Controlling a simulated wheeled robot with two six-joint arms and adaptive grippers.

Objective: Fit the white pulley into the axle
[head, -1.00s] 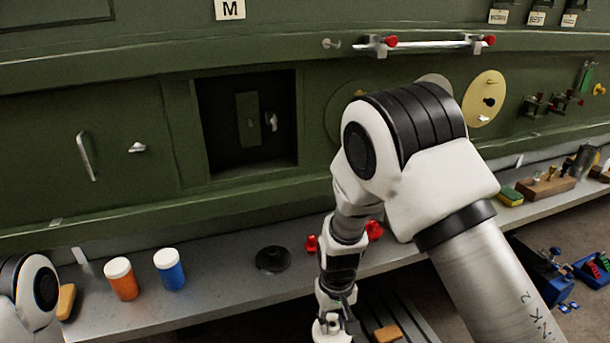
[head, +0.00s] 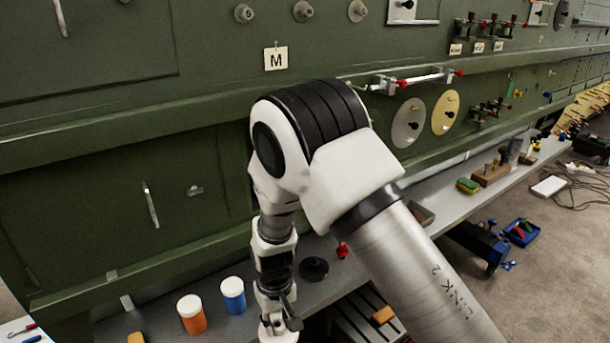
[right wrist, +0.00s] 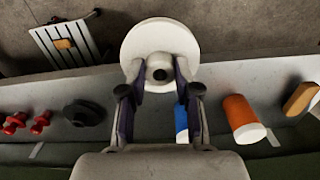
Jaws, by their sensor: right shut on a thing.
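The white pulley (right wrist: 160,38) shows in the right wrist view as a round disc with a short hub. My right gripper (right wrist: 160,82) has its two fingers closed on that hub. A pale disc (head: 408,122) and a yellow disc (head: 445,112) are mounted on the green wall with dark centres. I cannot tell which fitting is the axle; my right arm covers part of the wall. My left gripper is out of view.
The grey bench (head: 150,322) holds an orange jar (head: 191,316), a blue jar (head: 233,296), a black flanged disc (head: 314,268) and red knobs (head: 342,251). A rod with red ends (head: 415,80) sticks out above the discs.

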